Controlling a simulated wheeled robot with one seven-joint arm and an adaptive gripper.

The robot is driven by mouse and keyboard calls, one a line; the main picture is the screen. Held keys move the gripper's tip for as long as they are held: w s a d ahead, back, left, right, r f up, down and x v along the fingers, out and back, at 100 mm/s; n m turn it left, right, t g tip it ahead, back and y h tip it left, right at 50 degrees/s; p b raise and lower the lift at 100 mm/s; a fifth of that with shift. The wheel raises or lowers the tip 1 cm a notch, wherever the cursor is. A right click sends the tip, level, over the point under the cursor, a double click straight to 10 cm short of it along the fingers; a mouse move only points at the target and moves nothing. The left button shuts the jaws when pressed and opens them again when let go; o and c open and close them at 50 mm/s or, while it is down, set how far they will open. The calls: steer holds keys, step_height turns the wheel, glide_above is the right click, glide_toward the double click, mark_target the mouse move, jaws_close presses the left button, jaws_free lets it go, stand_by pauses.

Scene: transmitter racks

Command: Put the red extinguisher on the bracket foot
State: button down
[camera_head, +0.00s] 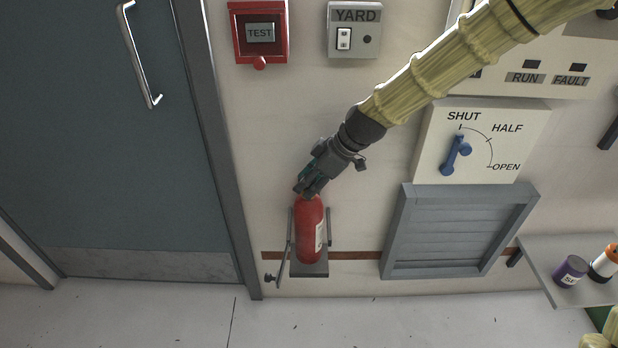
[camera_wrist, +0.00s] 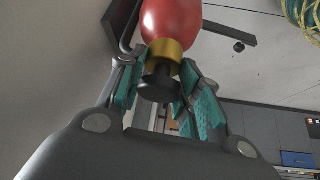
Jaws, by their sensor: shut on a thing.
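The red extinguisher (camera_head: 309,232) stands upright at the wall bracket, between its side arms and over the grey bracket foot (camera_head: 309,269). Whether its base touches the foot is hard to tell. My gripper (camera_head: 308,190) is at the top of the extinguisher, coming down from the upper right. In the wrist view the teal-padded fingers (camera_wrist: 157,100) are on both sides of the black top and brass collar (camera_wrist: 165,52), with the red body (camera_wrist: 171,22) beyond. The gripper is shut on the extinguisher's neck.
A blue-grey door (camera_head: 110,130) with its frame is left of the bracket. A grey louvred vent (camera_head: 455,232) is to the right, below a blue lever (camera_head: 456,155). A shelf (camera_head: 550,262) with a purple can (camera_head: 571,271) is at far right. A red TEST box (camera_head: 260,32) is above.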

steer(key=shift+w+f, duration=0.1)
steer(key=shift+f, duration=0.85)
steer(key=shift+w+f, duration=0.2)
steer(key=shift+f, duration=0.1)
steer(key=c, duration=1.4)
jaws_free()
steer(key=shift+s+f, duration=0.1)
steer(key=shift+f, duration=0.05)
steer(key=shift+c, duration=0.2)
steer(key=o, duration=0.5)
steer(key=shift+c, duration=0.2)
